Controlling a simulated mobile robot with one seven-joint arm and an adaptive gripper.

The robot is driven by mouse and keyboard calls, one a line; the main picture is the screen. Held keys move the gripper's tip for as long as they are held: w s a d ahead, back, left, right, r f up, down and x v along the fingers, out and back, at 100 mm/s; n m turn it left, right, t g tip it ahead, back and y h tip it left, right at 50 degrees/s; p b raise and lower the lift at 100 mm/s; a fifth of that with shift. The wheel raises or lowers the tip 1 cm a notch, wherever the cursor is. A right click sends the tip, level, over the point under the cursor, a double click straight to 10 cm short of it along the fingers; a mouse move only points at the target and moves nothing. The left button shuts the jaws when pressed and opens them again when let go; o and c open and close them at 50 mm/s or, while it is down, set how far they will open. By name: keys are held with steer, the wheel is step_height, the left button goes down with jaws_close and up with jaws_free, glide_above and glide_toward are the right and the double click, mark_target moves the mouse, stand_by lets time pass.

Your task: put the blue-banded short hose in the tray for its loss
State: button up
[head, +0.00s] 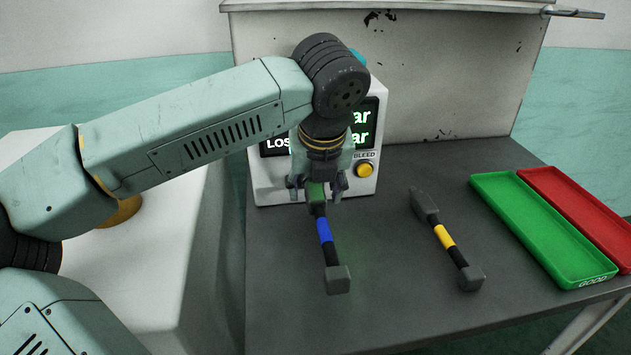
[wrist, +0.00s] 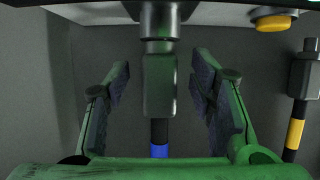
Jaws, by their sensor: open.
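The blue-banded short hose (head: 325,232) lies on the grey bench, its far end at the front of a white tester (head: 269,184). In the wrist view, the hose's block-shaped end (wrist: 159,88) meets a round metal fitting on the tester. My gripper (head: 319,190) is open. In the wrist view its fingers (wrist: 160,85) stand on both sides of that end, with a gap on each side. The tester's screen (head: 371,120) is mostly hidden by my arm; only "LOS" and two "ar" endings show, so the loss value cannot be read.
A yellow-banded hose (head: 446,238) lies to the right. A green tray (head: 549,238) marked "GOOD" and a red tray (head: 588,213) sit empty at the bench's right. The tester has a yellow BLEED button (head: 365,170). Bare bench lies between the yellow-banded hose and the trays.

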jaws_close()
stand_by(1.0)
